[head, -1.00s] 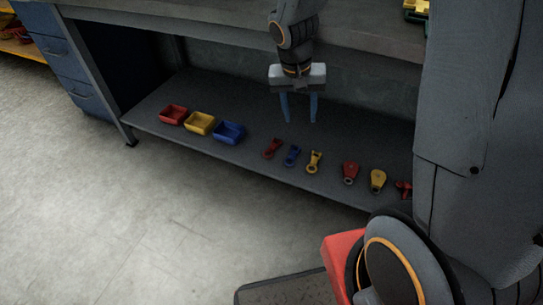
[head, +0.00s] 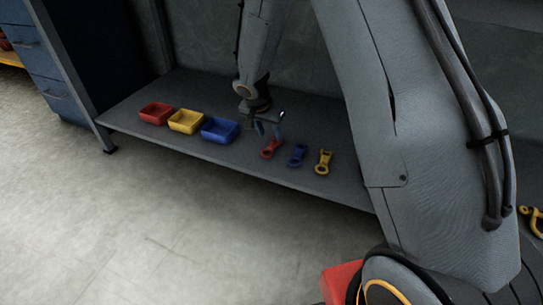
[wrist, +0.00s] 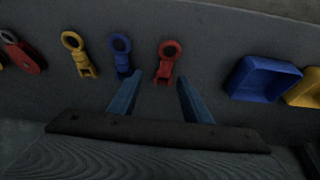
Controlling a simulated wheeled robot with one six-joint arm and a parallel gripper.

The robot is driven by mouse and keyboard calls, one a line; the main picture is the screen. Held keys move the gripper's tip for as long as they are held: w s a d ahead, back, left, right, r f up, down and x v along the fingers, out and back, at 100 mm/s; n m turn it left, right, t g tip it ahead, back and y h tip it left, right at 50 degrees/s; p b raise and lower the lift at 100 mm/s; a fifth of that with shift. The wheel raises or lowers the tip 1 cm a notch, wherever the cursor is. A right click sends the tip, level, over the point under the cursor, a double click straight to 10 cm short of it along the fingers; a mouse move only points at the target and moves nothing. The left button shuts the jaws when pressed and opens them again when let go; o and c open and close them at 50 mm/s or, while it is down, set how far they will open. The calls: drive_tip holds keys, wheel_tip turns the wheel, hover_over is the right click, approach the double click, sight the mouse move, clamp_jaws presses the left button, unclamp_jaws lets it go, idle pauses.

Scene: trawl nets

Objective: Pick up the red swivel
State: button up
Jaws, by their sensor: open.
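The red swivel (head: 270,149) lies on the grey lower shelf, first in a row with a blue swivel (head: 297,155) and a yellow swivel (head: 323,162). In the wrist view the red swivel (wrist: 166,64) has a ring at its far end and a forked body toward my gripper. My gripper (head: 267,130) is open and empty, pointing down just above and behind the red swivel. In the wrist view the fingertips of my gripper (wrist: 158,77) stand apart, with the swivel's near end between them and its ring beyond. I see no contact.
Red (head: 156,113), yellow (head: 186,121) and blue (head: 220,130) bins stand left of the swivels on the shelf (head: 130,127). The blue swivel (wrist: 122,54) is close to the left finger. A red fitting (wrist: 22,54) lies farther left in the wrist view.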

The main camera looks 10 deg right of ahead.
sight(272, 144)
drive_tip(key=x, duration=0.1)
drive_tip(key=b+x, duration=0.1)
drive_tip(key=x, duration=0.2)
drive_tip(key=shift+w+a+f+b, duration=0.3)
drive_tip(key=shift+w+a+b, duration=0.05)
drive_tip(key=shift+w+b, duration=0.05)
drive_tip(key=shift+w+b+x, duration=0.2)
drive_tip(key=shift+b+x, duration=0.6)
drive_tip(key=shift+x, duration=0.5)
drive_tip(key=shift+w+b+x, duration=0.2)
drive_tip(key=shift+b+x, duration=0.55)
drive_tip(key=shift+x, duration=0.55)
drive_tip(key=shift+d+r, duration=0.15)
drive_tip(key=shift+r, duration=0.05)
clamp_jaws()
